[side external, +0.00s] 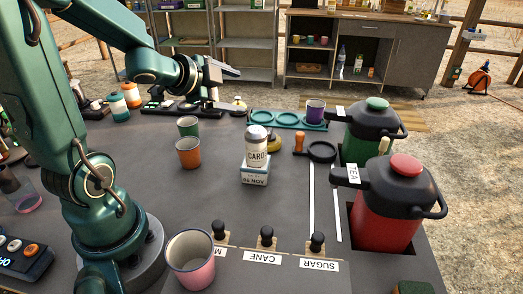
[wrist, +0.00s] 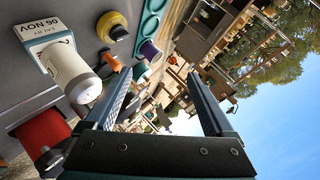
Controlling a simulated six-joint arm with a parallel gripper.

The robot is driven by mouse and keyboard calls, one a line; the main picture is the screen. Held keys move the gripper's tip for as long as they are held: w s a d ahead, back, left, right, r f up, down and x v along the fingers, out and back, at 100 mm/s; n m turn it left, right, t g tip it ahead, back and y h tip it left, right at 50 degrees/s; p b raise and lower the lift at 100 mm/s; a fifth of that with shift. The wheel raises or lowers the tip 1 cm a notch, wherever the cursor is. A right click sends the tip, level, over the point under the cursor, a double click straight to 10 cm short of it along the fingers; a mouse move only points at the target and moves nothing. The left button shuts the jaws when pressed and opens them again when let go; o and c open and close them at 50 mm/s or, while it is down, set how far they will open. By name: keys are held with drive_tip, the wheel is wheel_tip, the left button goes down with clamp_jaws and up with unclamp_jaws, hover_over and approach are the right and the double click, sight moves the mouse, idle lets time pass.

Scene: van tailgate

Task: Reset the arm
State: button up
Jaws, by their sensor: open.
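My gripper (side external: 232,72) is raised above the far part of the dark worktop (side external: 215,205) in the side external view, pointing to the right. In the wrist view my gripper (wrist: 160,76) has its two fingers wide apart, with nothing between them but the distant background. It is open and empty. The white jar labelled CARDI (side external: 257,150) stands upright on a small block marked 06 NOV (side external: 255,177), below and nearer than my gripper. The jar (wrist: 75,75) also shows at the left of the wrist view, apart from the fingers.
Green (side external: 188,126), orange (side external: 188,152) and pink (side external: 190,262) cups stand on the worktop. A purple cup (side external: 315,111) sits in the teal holder (side external: 262,117). Green (side external: 371,130) and red (side external: 392,200) jugs stand at right. Clear worktop lies between the block and front labels.

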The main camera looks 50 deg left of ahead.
drive_tip(key=s+d+n+g+h, duration=0.2)
drive_tip(key=s+d+n+g, duration=0.3)
drive_tip(key=s+d, duration=0.9)
drive_tip(key=d+n, duration=0.1)
drive_tip(key=n, duration=0.2)
drive_tip(key=shift+f+n+g+h, duration=0.3)
drive_tip(key=shift+h, duration=0.1)
